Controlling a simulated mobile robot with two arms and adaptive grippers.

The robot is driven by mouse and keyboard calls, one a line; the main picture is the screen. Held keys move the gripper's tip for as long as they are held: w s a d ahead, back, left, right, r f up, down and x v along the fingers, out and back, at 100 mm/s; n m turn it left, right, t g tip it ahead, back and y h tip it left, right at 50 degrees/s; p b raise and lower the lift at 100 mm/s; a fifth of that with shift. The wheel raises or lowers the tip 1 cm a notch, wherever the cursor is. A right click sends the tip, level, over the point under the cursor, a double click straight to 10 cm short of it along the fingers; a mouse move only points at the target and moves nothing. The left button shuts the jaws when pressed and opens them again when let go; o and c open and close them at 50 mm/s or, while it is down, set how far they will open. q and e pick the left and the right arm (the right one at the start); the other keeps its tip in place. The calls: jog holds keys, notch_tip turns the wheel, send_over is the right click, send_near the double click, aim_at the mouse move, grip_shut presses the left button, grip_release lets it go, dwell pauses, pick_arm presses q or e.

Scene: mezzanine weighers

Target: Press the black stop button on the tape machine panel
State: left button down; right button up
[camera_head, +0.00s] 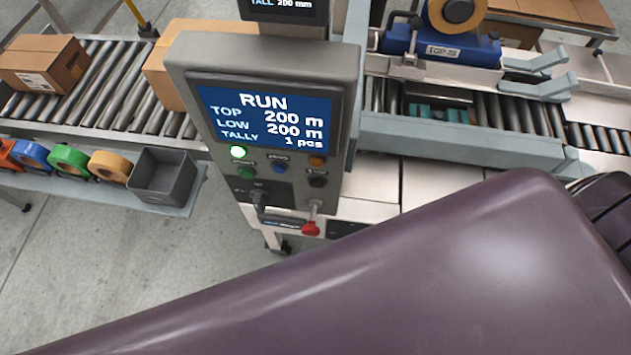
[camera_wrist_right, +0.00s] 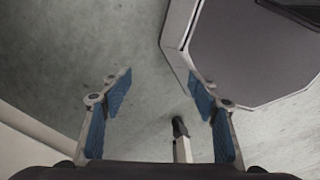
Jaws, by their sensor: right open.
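The tape machine panel (camera_head: 347,90) is a grey box with a lit screen (camera_head: 266,115) reading RUN, TOP 200 m, LOW 200 m and TALLY 1 pcs. Under the screen, the black stop button (camera_head: 317,181) sits at the lower right of the button group, below an orange button (camera_head: 317,161). My left gripper is out of view.
A roller conveyor with cartons (camera_head: 42,62) runs behind, with tape rolls (camera_head: 70,160) and a grey bin (camera_head: 163,175) at left. My purple arm link covers the lower right of the head view.

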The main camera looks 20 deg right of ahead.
jog(key=shift+a, duration=0.2)
grip_shut()
jog(key=shift+d, duration=0.1)
dwell(1.1)
